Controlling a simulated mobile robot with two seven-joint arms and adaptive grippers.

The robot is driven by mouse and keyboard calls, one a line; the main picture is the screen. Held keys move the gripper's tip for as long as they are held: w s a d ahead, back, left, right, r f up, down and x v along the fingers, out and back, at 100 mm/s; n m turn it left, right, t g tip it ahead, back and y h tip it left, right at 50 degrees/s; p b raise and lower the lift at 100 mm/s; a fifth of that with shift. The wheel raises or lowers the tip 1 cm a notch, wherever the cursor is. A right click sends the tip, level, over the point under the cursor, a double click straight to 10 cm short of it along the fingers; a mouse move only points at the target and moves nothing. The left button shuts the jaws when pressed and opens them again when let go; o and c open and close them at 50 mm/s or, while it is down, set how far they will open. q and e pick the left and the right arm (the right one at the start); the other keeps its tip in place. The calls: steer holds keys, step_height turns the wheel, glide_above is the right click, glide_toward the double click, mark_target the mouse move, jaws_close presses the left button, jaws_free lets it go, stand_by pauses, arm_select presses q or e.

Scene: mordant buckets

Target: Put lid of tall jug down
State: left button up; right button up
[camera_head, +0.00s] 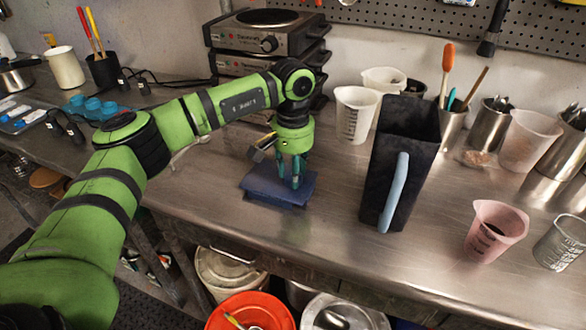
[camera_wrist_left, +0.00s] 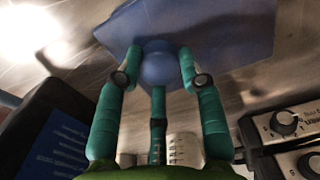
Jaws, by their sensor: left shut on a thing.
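My left gripper (camera_head: 291,180) is shut on the round knob (camera_wrist_left: 160,70) of the flat blue lid (camera_head: 262,190). The lid is level, at or just above the bare metal bench left of the tall jug; I cannot tell if it touches. In the left wrist view the lid (camera_wrist_left: 225,35) spreads behind the knob, with the green fingers around it. The tall jug (camera_head: 398,150) is dark, square-sided and upright on the bench, open at the top, with a light blue handle (camera_head: 394,192). My right gripper is not in view.
Two stacked hot plates (camera_head: 262,45) stand behind. White measuring beakers (camera_head: 355,115) stand behind the jug. An orange bucket (camera_head: 250,311) is below the bench's front edge. Bench around the lid is clear.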

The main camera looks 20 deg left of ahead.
arm_select(q)
steer(key=shift+f, duration=0.1)
steer(key=o, duration=1.1)
steer(key=shift+o, duration=0.2)
steer(key=shift+r, duration=0.55)
step_height(320, 180, up, 11)
steer(key=b, duration=0.1)
steer(key=shift+r+b, duration=0.15)
steer(key=shift+b, duration=0.15)
